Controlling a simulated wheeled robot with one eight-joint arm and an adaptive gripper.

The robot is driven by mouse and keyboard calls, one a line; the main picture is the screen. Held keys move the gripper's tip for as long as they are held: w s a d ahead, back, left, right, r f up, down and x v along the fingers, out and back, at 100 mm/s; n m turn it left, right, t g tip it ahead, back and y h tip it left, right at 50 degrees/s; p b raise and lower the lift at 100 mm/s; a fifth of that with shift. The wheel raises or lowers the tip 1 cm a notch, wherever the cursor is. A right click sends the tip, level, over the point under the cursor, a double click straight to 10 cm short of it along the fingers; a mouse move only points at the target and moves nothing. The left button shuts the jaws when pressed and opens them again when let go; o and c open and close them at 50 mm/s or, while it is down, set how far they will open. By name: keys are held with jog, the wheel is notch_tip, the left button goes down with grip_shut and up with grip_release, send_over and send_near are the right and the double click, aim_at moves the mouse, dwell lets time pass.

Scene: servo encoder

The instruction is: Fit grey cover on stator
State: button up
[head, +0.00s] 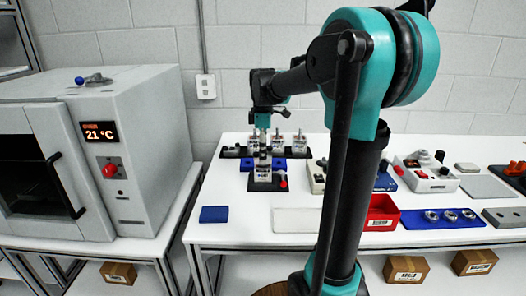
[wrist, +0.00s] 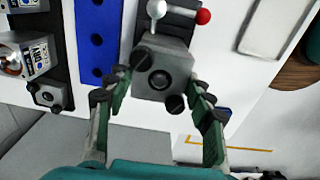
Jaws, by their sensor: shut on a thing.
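The grey cover (wrist: 158,73) is a squarish grey block with a dark round centre and black corner screws. My gripper (wrist: 160,104) is shut on it, one green-lined finger on each side. In the head view my gripper (head: 263,131) points down over the front fixture.
The clamp's red knob (wrist: 203,17) and white knob (wrist: 156,9) are close to the cover. A blue strip with holes (wrist: 95,40) and another grey cover (wrist: 48,95) are to the left. More units (head: 300,144) stand behind. A blue block (head: 214,214) lies front left.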

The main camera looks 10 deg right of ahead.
jog(key=shift+f, duration=0.25)
jog(key=shift+f, duration=0.65)
jog(key=o, duration=1.7)
jog(key=shift+r, duration=4.4)
jog(key=shift+s, duration=0.1)
